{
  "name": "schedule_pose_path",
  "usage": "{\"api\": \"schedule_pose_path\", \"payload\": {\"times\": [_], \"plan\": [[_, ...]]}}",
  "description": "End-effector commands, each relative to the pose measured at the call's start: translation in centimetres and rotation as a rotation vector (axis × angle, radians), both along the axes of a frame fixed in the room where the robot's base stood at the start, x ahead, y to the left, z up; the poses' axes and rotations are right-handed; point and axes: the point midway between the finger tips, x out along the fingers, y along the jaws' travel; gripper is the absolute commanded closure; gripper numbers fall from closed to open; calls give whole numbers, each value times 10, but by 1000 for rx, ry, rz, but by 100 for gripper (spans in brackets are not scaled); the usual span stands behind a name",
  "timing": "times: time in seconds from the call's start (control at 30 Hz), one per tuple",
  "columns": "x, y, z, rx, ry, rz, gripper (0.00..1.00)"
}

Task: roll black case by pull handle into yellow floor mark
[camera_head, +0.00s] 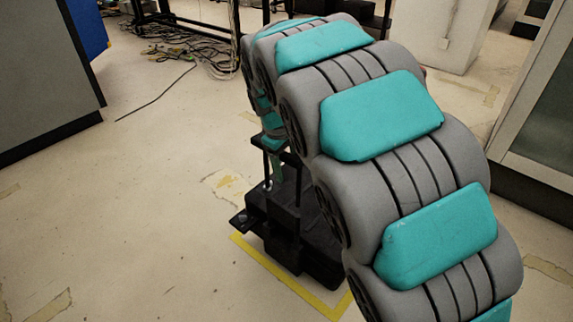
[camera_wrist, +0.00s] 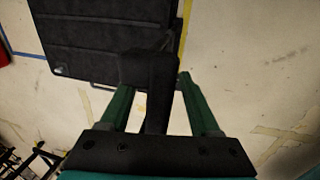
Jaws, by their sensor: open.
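The black case (camera_head: 305,245) stands on the floor behind and partly under my arm in the head view, with its thin pull-handle rods (camera_head: 267,168) rising from it. The yellow floor mark (camera_head: 285,277) runs along its near side, close to its base. The case (camera_wrist: 100,40) fills the upper left of the wrist view, with a yellow strip (camera_wrist: 184,35) at its right. My gripper (camera_wrist: 157,84) is open, its green fingers apart. A dark bar, apparently the handle, lies between them; contact cannot be told. My arm hides the case's right side and part of the mark.
Cables (camera_head: 180,45) lie tangled on the floor at the back left. A grey cabinet (camera_head: 40,75) stands at the left and another cabinet (camera_head: 545,120) at the right. The floor at the front left is clear.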

Motion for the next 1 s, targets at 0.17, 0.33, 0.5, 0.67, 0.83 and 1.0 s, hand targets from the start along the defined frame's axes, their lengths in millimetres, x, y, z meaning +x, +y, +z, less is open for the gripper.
{"api": "schedule_pose_path", "payload": {"times": [0.17,0.33,0.5,0.67,0.83,1.0], "plan": [[0,0,1,0,0,0,37],[-1,2,13,0,-1,0,37],[-4,5,38,2,-7,1,37],[-8,8,64,2,-7,1,37],[-12,9,76,0,-1,0,37],[-12,9,77,-1,1,0,37]]}}
